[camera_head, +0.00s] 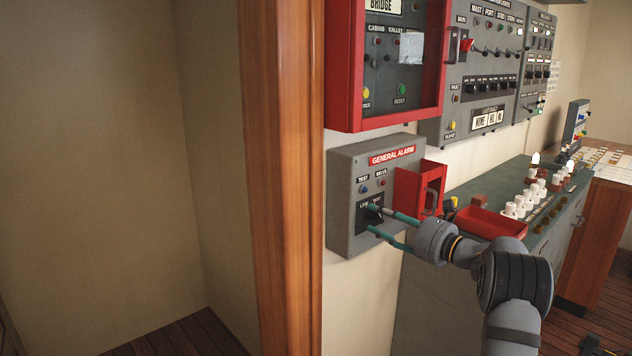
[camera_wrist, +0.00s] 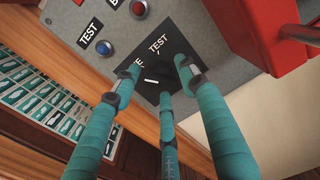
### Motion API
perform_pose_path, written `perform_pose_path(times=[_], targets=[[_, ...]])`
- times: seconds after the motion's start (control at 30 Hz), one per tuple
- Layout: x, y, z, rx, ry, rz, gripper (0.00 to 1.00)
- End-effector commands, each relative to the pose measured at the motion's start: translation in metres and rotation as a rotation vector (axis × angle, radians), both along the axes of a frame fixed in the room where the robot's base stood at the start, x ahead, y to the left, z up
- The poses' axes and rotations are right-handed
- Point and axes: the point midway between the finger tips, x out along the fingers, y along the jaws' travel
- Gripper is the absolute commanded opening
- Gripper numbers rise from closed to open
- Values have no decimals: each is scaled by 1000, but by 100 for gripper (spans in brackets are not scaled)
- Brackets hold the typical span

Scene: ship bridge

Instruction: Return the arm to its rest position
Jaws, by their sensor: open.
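My gripper (camera_head: 374,221) is at the end of my grey arm, with teal fingers spread apart. Its fingertips are close to the front of the grey general alarm box (camera_head: 344,231), by the black live/test selector plate (camera_head: 366,205). In the wrist view, the fingers of my gripper (camera_wrist: 160,75) stand open around a black selector knob (camera_wrist: 183,68) on that plate. I cannot tell whether any finger touches the knob or the plate. Nothing is held.
A red open guard (camera_head: 408,187) projects from the box just right of my fingers. A red-framed panel (camera_head: 335,65) hangs above. A red tray (camera_head: 480,222) and white-topped fittings (camera_head: 515,207) sit on the console at right. A wooden post (camera_head: 280,180) stands left; the space beyond it is empty.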

Motion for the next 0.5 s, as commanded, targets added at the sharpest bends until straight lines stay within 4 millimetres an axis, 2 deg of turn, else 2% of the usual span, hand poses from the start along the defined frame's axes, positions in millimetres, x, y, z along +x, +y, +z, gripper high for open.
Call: perform_pose_path(times=[0.03,0.47,0.5], targets=[[0,-2,8,46,42,-2,43],[0,-2,7,485,428,-3,43],[-8,-12,-2,476,415,-9,43]])
